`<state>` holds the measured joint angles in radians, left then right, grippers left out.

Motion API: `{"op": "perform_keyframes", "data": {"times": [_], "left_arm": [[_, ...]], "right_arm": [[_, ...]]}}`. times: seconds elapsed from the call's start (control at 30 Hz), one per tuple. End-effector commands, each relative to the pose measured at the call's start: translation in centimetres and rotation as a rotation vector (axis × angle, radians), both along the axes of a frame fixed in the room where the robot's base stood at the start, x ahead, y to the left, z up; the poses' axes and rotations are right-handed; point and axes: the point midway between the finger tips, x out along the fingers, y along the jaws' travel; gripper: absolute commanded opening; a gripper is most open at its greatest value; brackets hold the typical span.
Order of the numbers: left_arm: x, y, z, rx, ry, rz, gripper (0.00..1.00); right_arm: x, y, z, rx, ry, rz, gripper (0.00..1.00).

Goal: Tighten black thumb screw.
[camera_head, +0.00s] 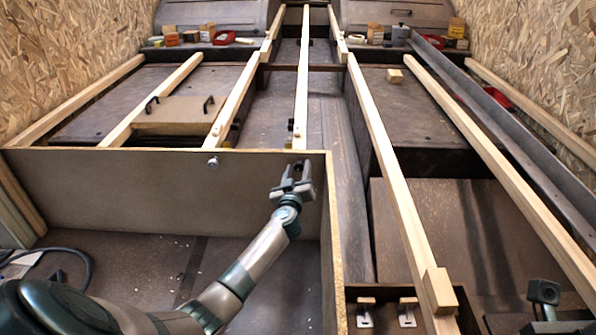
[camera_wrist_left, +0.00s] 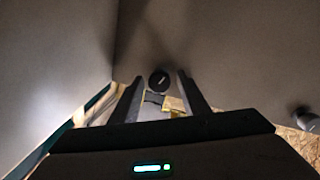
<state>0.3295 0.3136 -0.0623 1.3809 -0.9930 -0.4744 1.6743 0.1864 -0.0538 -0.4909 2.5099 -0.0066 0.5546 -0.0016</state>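The black thumb screw (camera_wrist_left: 159,80) shows in the left wrist view as a round dark knob on the grey panel. In the head view it is a small dark spot (camera_head: 298,164) near the panel's upper right corner. My left gripper (camera_head: 296,170) is in front of it. In the left wrist view its two fingers (camera_wrist_left: 160,82) are apart, with the knob in the gap at the tips. I see no clear contact with either finger. A dark part at the lower right of the head view seems to be my right gripper (camera_head: 543,292); its fingers cannot be made out.
The upright grey panel (camera_head: 120,190) has wooden edges. A second, grey knob (camera_head: 213,161) sits on it to the left, and it shows at the right in the left wrist view (camera_wrist_left: 306,118). Wooden beams (camera_head: 301,80) run backward behind the panel. Brackets (camera_head: 407,312) lie at the front.

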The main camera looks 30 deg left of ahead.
Motion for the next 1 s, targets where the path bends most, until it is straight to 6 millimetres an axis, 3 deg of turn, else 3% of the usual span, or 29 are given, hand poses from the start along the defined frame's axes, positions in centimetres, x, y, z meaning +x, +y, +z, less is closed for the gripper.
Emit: {"op": "perform_keyframes", "data": {"times": [0.03,0.13,0.17,0.63,1.0], "left_arm": [[0.0,-0.02,-0.01,0.0,0.0,0.0,0.28],[-0.01,-0.02,-0.02,0.0,0.0,0.0,0.04],[-0.01,-0.02,-0.02,0.0,0.0,0.0,0.03],[-0.03,-0.08,0.03,0.058,0.037,-0.001,0.03],[-0.03,-0.05,0.2,0.271,0.167,0.0,0.03]], "right_arm": [[0.01,-0.03,-0.02,-0.001,0.0,-0.001,0.31],[0.05,-0.09,-0.05,-0.001,0.0,-0.004,0.31],[0.06,-0.1,-0.06,-0.001,0.0,-0.004,0.31],[0.17,-0.28,-0.14,0.0,0.009,-0.01,0.31],[0.21,-0.84,-0.25,-0.007,0.021,-0.028,0.31]]}}
